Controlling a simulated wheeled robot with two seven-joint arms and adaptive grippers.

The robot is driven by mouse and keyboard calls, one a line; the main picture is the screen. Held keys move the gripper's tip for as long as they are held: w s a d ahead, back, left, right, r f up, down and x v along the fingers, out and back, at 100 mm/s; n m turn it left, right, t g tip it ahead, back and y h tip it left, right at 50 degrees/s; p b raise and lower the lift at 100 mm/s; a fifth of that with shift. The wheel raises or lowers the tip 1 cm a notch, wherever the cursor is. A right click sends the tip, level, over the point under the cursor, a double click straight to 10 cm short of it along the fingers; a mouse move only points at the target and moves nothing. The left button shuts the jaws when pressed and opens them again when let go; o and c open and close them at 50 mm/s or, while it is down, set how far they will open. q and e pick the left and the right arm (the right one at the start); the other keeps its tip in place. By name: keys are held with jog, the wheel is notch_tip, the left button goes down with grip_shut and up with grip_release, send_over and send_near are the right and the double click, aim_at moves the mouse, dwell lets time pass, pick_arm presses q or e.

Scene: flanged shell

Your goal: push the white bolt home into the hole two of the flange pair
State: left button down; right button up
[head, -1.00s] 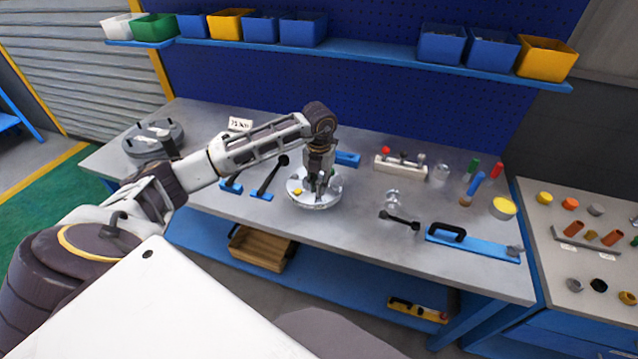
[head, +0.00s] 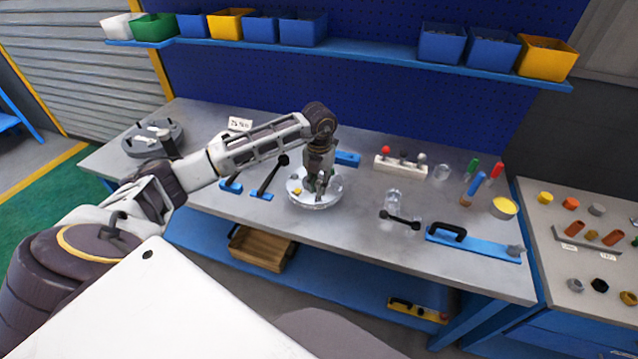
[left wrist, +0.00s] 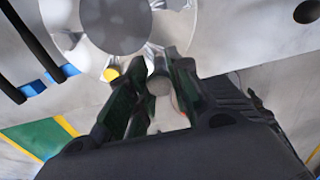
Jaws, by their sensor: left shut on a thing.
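The flange pair (head: 329,199) is a round, shiny, pale metal piece on the bench, below my left gripper (head: 318,190). In the left wrist view its ring (left wrist: 75,52) fills the top, around a dark grey centre. My left gripper (left wrist: 161,70) points down at the flange's near rim, its dark fingers shut on the white bolt (left wrist: 158,85). Only the bolt's rounded, shaded head shows; its shank and the hole under it are hidden, so I cannot tell how deep it sits. A yellow bolt head (left wrist: 110,75) shows on the rim beside the left finger. My right gripper is not in view.
A dark round fixture (head: 153,138) stands at the bench's left end. Black-handled blue clamps (head: 262,195) lie left of the flange. A small rack (head: 400,167), a clear jar (head: 394,199) and a blue-based tool (head: 475,242) stand to the right. Bins line the shelf above.

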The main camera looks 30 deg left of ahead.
aim_at(319, 182)
pick_arm(q)
jog(key=shift+f+b, duration=0.3)
jog(key=shift+f, duration=0.25)
jog(key=shift+f, duration=0.35)
jog(key=shift+f+b, duration=0.75)
jog(key=shift+b, duration=0.05)
dwell(0.5)
jog(key=shift+f+b, duration=0.4)
jog(key=shift+f, duration=0.25)
jog(key=c, duration=1.2)
grip_release()
jog(key=shift+c, duration=0.2)
jog(key=shift+r, duration=0.1)
jog(key=shift+r, duration=5.95)
